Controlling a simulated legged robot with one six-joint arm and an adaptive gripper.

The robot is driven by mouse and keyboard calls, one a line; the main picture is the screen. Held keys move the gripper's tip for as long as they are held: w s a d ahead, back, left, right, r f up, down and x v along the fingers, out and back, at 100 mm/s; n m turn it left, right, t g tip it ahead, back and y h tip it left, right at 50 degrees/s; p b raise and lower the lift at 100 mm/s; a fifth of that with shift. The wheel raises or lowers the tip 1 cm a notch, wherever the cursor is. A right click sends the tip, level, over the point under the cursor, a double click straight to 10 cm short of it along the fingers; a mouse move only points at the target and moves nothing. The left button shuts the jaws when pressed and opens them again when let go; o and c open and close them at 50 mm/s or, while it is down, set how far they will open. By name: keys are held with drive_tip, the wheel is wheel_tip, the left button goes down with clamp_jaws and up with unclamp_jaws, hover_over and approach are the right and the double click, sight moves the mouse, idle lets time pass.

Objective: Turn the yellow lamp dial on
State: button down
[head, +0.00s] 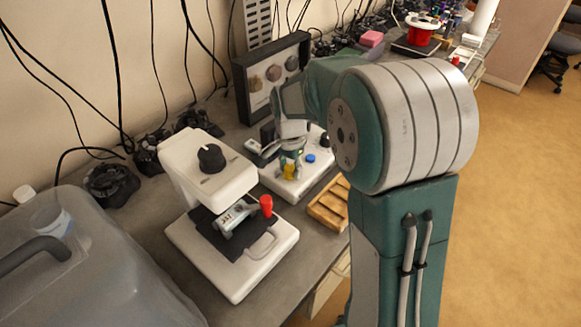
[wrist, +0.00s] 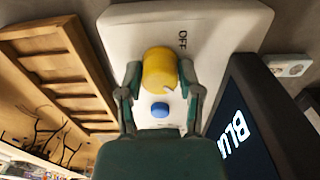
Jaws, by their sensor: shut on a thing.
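The yellow lamp dial (wrist: 160,70) sits on a white panel (wrist: 120,42) in the wrist view, with the letters "OFF" beside it. It also shows in the head view (head: 290,171), partly hidden by my gripper. A small white mark is on the dial's lower right edge in the wrist view. My gripper (wrist: 161,82) is shut on the dial, one finger at each side. A blue button (wrist: 159,110) is on the same panel just below the dial, and it also shows in the head view (head: 310,158).
A dark screen (wrist: 262,120) stands at the right in the wrist view, and a wooden tray (wrist: 62,70) lies at the left. In the head view, a white machine with a black knob (head: 211,158) and a red-tipped lever (head: 266,206) stands nearer. A clear jug (head: 100,265) is at the left.

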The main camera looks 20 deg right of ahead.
sight(289, 167)
drive_tip(key=shift+s+f, duration=0.1)
drive_tip(key=shift+f, duration=0.05)
drive_tip(key=shift+c, duration=1.3)
unclamp_jaws()
drive_tip(key=shift+a, duration=0.1)
wheel_tip(289, 167, up, 12)
drive_tip(key=shift+w, duration=0.2)
drive_tip(key=shift+a, duration=0.1)
